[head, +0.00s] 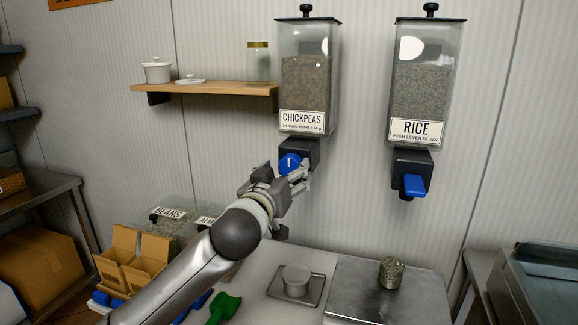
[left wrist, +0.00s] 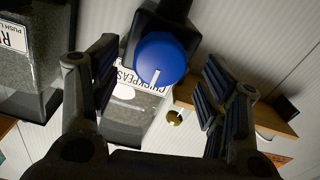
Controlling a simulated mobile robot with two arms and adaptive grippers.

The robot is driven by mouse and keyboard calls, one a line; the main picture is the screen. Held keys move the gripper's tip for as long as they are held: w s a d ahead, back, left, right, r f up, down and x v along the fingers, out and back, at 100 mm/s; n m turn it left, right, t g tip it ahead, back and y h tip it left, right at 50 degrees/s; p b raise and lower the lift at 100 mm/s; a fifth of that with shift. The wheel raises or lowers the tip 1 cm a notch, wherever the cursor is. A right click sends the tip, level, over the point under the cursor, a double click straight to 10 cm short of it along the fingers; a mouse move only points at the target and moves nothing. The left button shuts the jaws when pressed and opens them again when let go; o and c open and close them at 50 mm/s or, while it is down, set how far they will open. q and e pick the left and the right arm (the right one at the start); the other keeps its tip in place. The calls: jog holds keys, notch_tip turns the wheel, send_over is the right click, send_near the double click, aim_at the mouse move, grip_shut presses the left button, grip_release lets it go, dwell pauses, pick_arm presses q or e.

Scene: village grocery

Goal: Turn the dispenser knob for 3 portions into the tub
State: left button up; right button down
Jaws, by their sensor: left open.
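The chickpeas dispenser (head: 306,80) hangs on the wall with its blue round knob (head: 290,163) below the label. The knob (left wrist: 161,60) has a white mark on its face in the left wrist view. My left gripper (head: 298,178) is open in front of the knob. In the left wrist view its fingers (left wrist: 158,88) stand apart, one on each side of the knob, with a visible gap on both sides. My right gripper is not in view.
The rice dispenser (head: 421,90) with a blue lever (head: 414,185) hangs to the right. A metal plate (head: 372,298) holds a filled jar (head: 391,272). A wooden shelf (head: 210,89) is at the left. A green scoop (head: 224,307) and cardboard boxes (head: 134,259) lie below my left arm.

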aim_at(291, 166)
pick_arm(q)
jog(key=shift+x, duration=1.4)
jog(key=c, duration=1)
jog(key=shift+p, duration=0.35)
